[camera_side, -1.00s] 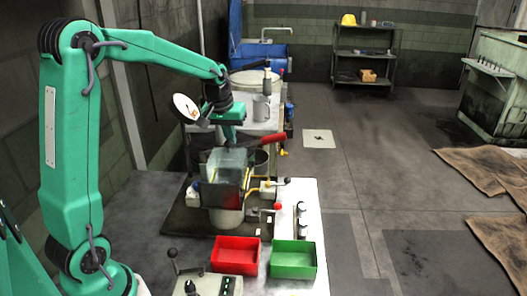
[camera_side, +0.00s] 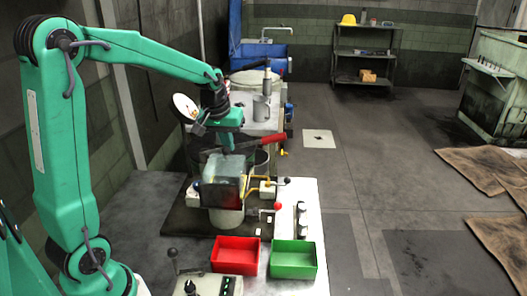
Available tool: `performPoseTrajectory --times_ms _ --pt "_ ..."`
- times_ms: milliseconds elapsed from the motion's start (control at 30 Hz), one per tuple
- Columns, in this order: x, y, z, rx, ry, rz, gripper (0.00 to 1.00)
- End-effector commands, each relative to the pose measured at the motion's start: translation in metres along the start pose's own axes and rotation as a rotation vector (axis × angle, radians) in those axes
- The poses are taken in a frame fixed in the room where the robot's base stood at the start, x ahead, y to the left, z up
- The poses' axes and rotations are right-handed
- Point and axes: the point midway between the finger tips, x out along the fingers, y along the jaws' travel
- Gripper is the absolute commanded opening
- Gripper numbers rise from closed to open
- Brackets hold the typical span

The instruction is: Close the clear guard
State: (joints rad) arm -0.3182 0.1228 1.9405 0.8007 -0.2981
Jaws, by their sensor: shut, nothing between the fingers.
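The clear guard (camera_side: 224,168) is a see-through box-like cover at the front of the bolt former, above a pale round base (camera_side: 226,217). Its lower part looks dark with a red tint. My gripper (camera_side: 228,150) points down at the top of the guard, at or just behind its upper edge. Its fingers are shut and hold nothing. Whether they touch the guard I cannot tell. A red-handled lever (camera_side: 268,138) sticks out to the right behind the guard.
A red bin (camera_side: 236,268) and a green bin (camera_side: 293,270) stand in front of the machine. A red-knobbed lever (camera_side: 277,207) and a small white box with a lever (camera_side: 267,187) sit to its right. A grey mug-like cylinder (camera_side: 262,107) stands behind.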

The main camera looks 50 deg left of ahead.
Motion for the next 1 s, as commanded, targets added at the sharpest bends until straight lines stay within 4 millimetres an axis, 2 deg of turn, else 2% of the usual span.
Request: performPoseTrajectory --times_ms 267,700,1000 --pt "0.004 -0.001 -0.007 -0.001 0.001 -0.001 0.0" --pt "0.023 -0.002 -0.034 0.0 0.001 -0.007 0.0" --pt "-0.015 0.002 -0.033 0.0 0.005 -0.004 0.0"
